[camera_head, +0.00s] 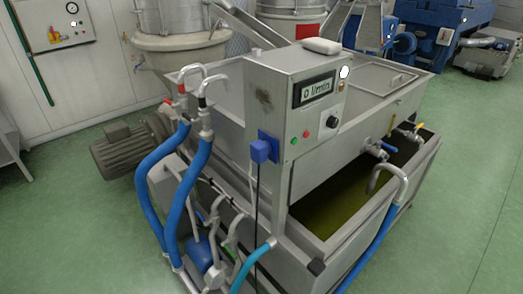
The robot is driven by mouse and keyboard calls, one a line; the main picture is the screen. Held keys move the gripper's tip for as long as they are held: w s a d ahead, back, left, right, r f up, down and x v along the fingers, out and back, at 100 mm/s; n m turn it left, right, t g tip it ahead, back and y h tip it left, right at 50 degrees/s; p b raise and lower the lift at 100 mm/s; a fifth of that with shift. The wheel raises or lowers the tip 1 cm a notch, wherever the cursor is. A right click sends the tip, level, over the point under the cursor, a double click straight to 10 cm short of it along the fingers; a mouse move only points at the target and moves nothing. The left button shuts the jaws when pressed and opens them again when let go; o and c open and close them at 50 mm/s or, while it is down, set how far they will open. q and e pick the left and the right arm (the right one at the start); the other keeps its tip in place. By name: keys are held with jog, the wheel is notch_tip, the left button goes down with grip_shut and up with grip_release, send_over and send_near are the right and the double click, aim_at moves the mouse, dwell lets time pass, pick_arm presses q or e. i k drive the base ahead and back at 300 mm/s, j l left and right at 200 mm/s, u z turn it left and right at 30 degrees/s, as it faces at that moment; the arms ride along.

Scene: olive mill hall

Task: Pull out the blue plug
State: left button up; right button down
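The blue plug (260,151) sits in a blue socket (271,143) on the left face of a grey metal control box (300,100). A dark cable (257,205) hangs straight down from the plug along the machine's side. The plug appears seated against the socket. Neither of my grippers is in the head view.
The control box stands on a steel tank machine with an olive-green liquid basin (335,200). Blue hoses (178,195) and pipes crowd the left front of the machine. A grey motor (125,152) stands at left. Green floor (65,225) is clear at left and right.

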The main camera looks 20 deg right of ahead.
aim_at(260, 149)
jog(key=i+j+z, duration=0.15)
jog(key=z, duration=1.05)
jog(key=i+j+z, duration=0.1)
jog(key=j+z, duration=0.25)
jog(key=j, duration=0.3)
jog(key=j+z, duration=0.35)
jog(key=j, duration=0.3)
jog(key=j+z, duration=0.35)
jog(key=j, duration=0.3)
jog(key=k+j, duration=0.1)
jog(key=j, duration=0.4)
jog(key=k+j, duration=0.1)
jog(key=j, duration=0.45)
jog(key=k+j, duration=0.1)
jog(key=j, duration=0.4)
jog(key=z, duration=0.05)
